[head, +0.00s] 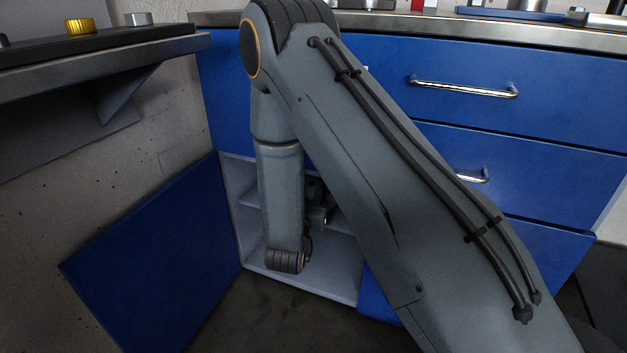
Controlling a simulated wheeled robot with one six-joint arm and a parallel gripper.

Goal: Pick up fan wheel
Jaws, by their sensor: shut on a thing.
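My gripper (319,215) is inside the open lower cabinet, at shelf height, and shows only in part behind my forearm and wrist. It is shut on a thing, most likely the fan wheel. I cannot make out the fan wheel's shape, because my arm and the dark cabinet interior hide the grasp. The cabinet (341,284) has pale inner walls and a middle shelf (345,219).
The blue cabinet door (155,262) stands swung open at the left. Closed blue drawers (520,140) with metal handles are at the right. A bench (100,62) at upper left holds a brass knurled part (80,26). A counter (560,36) runs above the drawers.

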